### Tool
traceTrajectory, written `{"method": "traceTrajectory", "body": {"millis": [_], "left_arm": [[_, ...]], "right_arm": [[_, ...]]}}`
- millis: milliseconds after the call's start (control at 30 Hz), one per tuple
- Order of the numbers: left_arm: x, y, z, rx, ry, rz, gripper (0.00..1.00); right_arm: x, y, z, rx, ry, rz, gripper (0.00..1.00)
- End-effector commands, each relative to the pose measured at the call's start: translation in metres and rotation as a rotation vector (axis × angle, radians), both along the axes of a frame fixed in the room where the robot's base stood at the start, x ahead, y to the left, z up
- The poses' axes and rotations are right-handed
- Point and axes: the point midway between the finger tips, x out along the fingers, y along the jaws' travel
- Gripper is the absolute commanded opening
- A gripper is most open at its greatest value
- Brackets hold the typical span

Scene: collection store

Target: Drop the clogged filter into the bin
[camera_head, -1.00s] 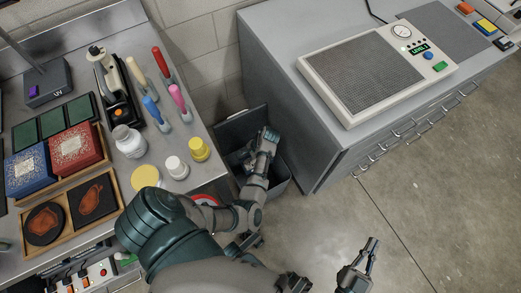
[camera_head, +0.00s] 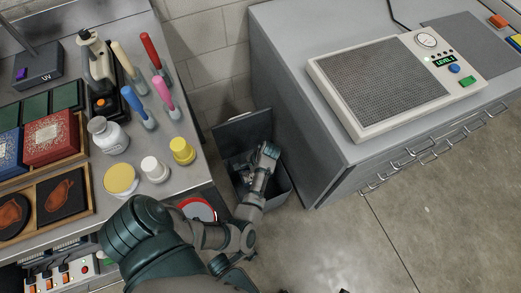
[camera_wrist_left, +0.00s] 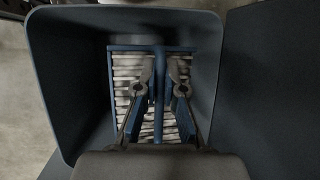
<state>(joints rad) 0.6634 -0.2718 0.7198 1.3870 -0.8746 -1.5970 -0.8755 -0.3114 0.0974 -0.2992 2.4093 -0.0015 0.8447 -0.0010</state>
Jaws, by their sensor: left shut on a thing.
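The clogged filter (camera_wrist_left: 128,72) has a blue frame and dirty white pleats. In the left wrist view it is inside the dark grey bin (camera_wrist_left: 70,95), framed by the bin's walls. My left gripper (camera_wrist_left: 158,88) is shut on the filter's blue middle rib. In the head view my left arm reaches down into the open bin (camera_head: 279,197), and the left gripper (camera_head: 268,152) is over its opening. The arm and gripper hide the filter there. I cannot tell whether the filter touches the bin's floor. My right gripper is out of view apart from perhaps a dark speck at the bottom edge.
The bin stands in a gap between the left bench (camera_head: 208,160) and the grey cabinet (camera_head: 290,100). Brushes, a white bottle (camera_head: 108,136) and several jars stand near the bench edge. A vent panel unit (camera_head: 385,75) lies on the cabinet. Floor is clear at lower right.

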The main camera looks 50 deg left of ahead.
Motion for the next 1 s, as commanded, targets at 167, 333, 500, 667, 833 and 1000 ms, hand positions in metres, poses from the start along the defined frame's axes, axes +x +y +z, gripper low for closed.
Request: {"method": "traceTrajectory", "body": {"millis": [167, 333, 500, 667, 833, 1000], "left_arm": [[0.0, 0.0, -0.005, 0.001, -0.001, -0.001, 0.0], [0.001, 0.0, -0.003, 0.001, -0.004, 0.0, 0.0], [0.001, 0.0, -0.004, 0.001, -0.003, -0.001, 0.37], [0.001, 0.0, -0.004, 0.001, -0.003, -0.001, 0.37], [0.001, -0.001, -0.003, 0.0, -0.002, -0.001, 0.37], [0.01, -0.007, 0.017, 0.001, -0.007, -0.001, 0.37]], "right_arm": [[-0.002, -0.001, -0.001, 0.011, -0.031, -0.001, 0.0], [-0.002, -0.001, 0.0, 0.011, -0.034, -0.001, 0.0], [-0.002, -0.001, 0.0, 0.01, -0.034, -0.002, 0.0], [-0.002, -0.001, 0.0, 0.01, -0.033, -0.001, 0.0], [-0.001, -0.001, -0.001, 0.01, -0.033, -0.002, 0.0], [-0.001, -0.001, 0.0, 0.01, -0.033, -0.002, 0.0]]}}
